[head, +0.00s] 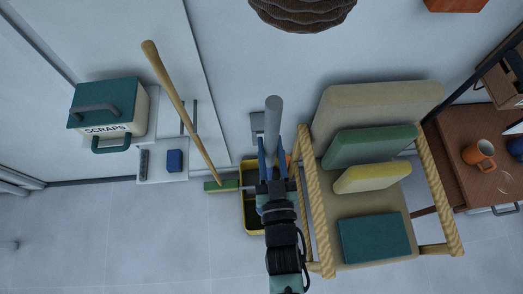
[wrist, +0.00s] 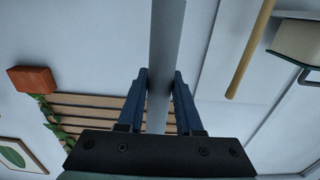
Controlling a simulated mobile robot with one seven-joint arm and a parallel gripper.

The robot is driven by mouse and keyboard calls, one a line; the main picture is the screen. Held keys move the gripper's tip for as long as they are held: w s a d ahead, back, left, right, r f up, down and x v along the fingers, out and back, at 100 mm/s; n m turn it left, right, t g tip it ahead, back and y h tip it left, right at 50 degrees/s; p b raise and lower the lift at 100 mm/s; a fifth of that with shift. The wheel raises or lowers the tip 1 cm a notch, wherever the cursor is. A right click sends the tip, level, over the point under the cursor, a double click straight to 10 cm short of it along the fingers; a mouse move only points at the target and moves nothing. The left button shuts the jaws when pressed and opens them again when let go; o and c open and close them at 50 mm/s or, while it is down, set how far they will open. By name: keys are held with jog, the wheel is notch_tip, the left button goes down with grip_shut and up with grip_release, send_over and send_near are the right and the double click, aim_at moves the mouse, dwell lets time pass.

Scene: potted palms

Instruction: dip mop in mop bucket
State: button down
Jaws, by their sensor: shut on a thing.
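My gripper (head: 271,152) is shut on the grey handle of the mop (head: 273,112). In the wrist view, the two blue fingers (wrist: 160,82) stand on either side of the grey handle (wrist: 167,35). The handle's end rises past the fingers. The yellow mop bucket (head: 245,218) stands on the floor by the wall, below and partly behind my gripper and arm. The mop head is hidden, so I cannot tell whether it is inside the bucket or above it.
A broom (head: 178,102) leans just left of the bucket. A cushioned rope-armed chair (head: 374,205) stands close on the right. A scraps bin (head: 106,108) is at the left. A wooden table (head: 495,180) with an orange mug (head: 479,155) is far right. Floor at lower left is clear.

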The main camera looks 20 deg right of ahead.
jog(key=p+v, duration=0.1)
jog(key=v, duration=1.5)
jog(key=shift+s+r+p, duration=0.15)
jog(key=shift+r+p, duration=0.05)
jog(key=shift+p, duration=0.15)
